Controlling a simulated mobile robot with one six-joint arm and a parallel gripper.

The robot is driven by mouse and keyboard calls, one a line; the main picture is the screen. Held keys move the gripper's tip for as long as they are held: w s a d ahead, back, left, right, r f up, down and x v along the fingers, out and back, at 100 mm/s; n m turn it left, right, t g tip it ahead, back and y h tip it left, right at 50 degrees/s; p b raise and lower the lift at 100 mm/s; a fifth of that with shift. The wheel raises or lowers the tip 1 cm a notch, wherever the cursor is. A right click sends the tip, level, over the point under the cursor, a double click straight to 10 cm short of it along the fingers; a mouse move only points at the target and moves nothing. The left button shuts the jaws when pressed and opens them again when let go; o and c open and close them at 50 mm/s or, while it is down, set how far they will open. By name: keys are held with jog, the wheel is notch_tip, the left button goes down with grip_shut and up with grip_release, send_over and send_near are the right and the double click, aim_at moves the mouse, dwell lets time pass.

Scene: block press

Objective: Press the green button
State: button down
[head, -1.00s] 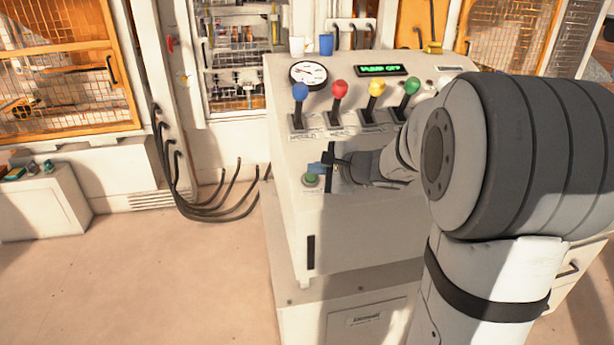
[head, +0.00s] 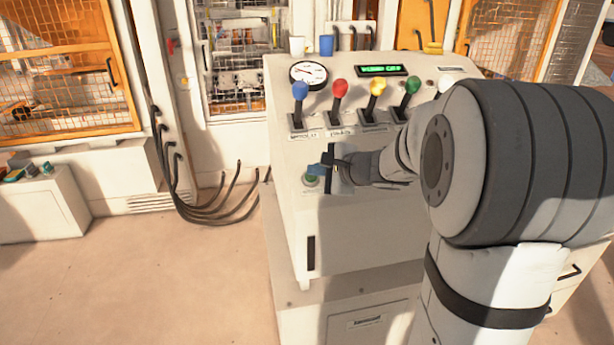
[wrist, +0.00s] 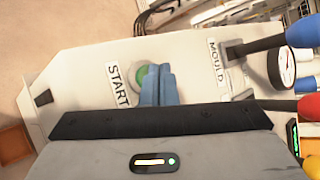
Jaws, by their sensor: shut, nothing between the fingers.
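The green button (head: 311,179) sits on the left front of the white console (head: 350,225). In the wrist view, the green button (wrist: 142,77) is in a pale round collar beside a START label (wrist: 119,85). My gripper (head: 318,169) is shut and empty, its blue fingertips just above the button in the head view. In the wrist view the fingertips (wrist: 158,72) overlap the button's right edge. I cannot tell whether they touch it.
Levers with blue (head: 300,90), red (head: 339,88), yellow (head: 377,86) and green (head: 412,84) knobs stand behind my gripper. A gauge (head: 308,74) and a lit display (head: 381,70) are at the console's back. A MOULD label (wrist: 216,62) is near the fingers.

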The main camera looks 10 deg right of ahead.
jog(key=shift+w+f+b, duration=0.15)
jog(key=shift+f+b, duration=0.25)
jog(key=shift+b, duration=0.1)
dwell(0.3)
jog(key=shift+r, duration=0.15)
jog(key=shift+s+r+p, duration=0.4)
jog(key=shift+r, duration=0.35)
notch_tip(320, 180, up, 6)
jog(key=s+p, duration=0.2)
jog(key=p, duration=0.1)
jog(key=shift+s+f, duration=0.25)
dwell(0.5)
